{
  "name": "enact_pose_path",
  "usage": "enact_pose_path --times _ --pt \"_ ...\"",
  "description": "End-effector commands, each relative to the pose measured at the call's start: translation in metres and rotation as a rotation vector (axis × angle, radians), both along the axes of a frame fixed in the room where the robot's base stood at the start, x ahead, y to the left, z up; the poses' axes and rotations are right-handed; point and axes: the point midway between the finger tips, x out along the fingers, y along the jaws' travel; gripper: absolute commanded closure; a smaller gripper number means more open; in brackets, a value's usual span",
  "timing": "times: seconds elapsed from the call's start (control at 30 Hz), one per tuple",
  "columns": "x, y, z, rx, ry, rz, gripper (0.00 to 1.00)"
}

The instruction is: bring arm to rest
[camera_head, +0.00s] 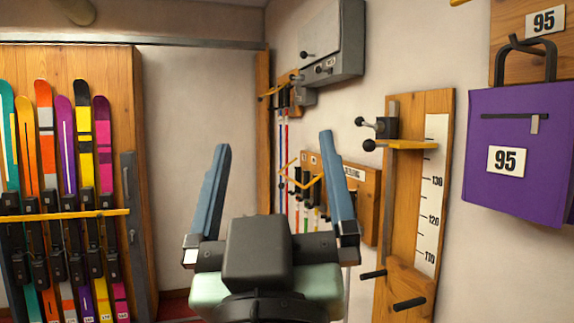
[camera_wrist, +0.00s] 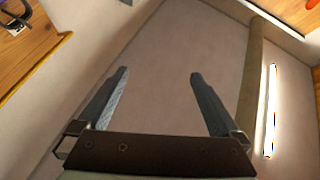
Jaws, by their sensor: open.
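My gripper (camera_head: 270,165) is raised in the middle of the head view, its two blue fingers spread wide and pointing up. Nothing is between the fingers. In the wrist view my gripper (camera_wrist: 160,90) also shows open and empty, with bare pale wall or ceiling behind it. The gripper appears clear of everything around it. My arm's lower links are mostly hidden behind the gripper body.
At left, several skis (camera_head: 76,160) stand in a wooden rack with a yellow bar (camera_head: 80,215). At right are a wooden measuring board (camera_head: 408,215) with black knobs and a purple bag (camera_head: 515,160) marked 95. A grey box (camera_head: 335,45) hangs on the wall. Poles (camera_head: 286,150) stand behind.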

Motion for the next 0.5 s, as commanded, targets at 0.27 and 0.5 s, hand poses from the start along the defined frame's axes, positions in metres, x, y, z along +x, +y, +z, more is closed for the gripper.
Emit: enact_pose_path --times 0.27,0.5 --pt "-0.057 -0.012 0.043 0.127 -0.203 0.088 0.0" --pt "-0.056 -0.012 0.043 0.125 -0.2 0.087 0.0"
